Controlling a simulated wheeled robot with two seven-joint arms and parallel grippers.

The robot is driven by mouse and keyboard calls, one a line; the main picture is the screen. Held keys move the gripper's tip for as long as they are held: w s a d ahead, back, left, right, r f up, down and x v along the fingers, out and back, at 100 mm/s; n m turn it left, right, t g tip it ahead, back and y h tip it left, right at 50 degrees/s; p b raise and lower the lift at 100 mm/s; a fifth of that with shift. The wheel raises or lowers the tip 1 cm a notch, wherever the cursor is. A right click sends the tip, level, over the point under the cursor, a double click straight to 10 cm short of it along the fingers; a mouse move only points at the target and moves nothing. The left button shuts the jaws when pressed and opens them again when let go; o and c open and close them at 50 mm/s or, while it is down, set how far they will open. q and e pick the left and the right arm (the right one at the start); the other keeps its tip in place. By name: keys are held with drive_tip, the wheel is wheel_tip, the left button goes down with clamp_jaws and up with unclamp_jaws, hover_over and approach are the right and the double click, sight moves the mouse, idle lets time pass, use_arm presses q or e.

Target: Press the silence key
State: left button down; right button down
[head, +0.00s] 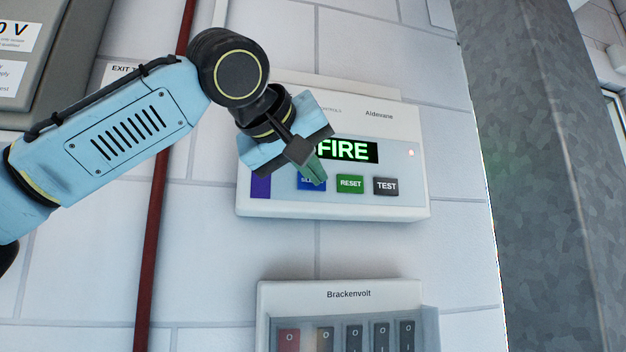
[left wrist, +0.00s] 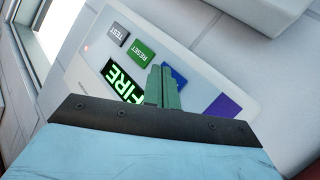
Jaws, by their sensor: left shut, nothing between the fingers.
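The white Aldevane panel (head: 270,206) is on the wall and its display (head: 356,151) reads FIRE in green. Below the display is a row of keys: a blue key (head: 306,187) whose label is mostly hidden, a green RESET key (head: 350,184) and a dark TEST key (head: 386,186). My left gripper (head: 318,178) is shut and empty, its green fingertips over the blue key. In the left wrist view, the closed fingers (left wrist: 162,88) stand beside and partly over the blue key (left wrist: 176,76). I cannot tell whether they touch it. My right gripper is not in view.
A Brackenvolt breaker box (head: 349,296) with several switches is below the panel. A red pipe (head: 152,245) runs down the wall to the left. A grey cabinet (head: 70,50) is at the upper left, and a grey column (head: 540,180) stands to the right.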

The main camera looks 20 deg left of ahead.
use_arm(q)
drive_tip(key=shift+w+a, duration=0.25)
drive_tip(key=shift+w, duration=0.15)
drive_tip(key=shift+w+a, duration=0.1)
idle(0.5)
drive_tip(key=shift+s+d, duration=0.35)
drive_tip(key=shift+s, duration=0.15)
drive_tip(key=shift+s, duration=0.1)
drive_tip(key=s+d+b, duration=0.1)
drive_tip(key=s, duration=0.1)
drive_tip(key=s+d+b, duration=0.1)
drive_tip(key=s+d, duration=0.1)
drive_tip(key=shift+s+d, duration=0.2)
drive_tip(key=shift+s, duration=0.2)
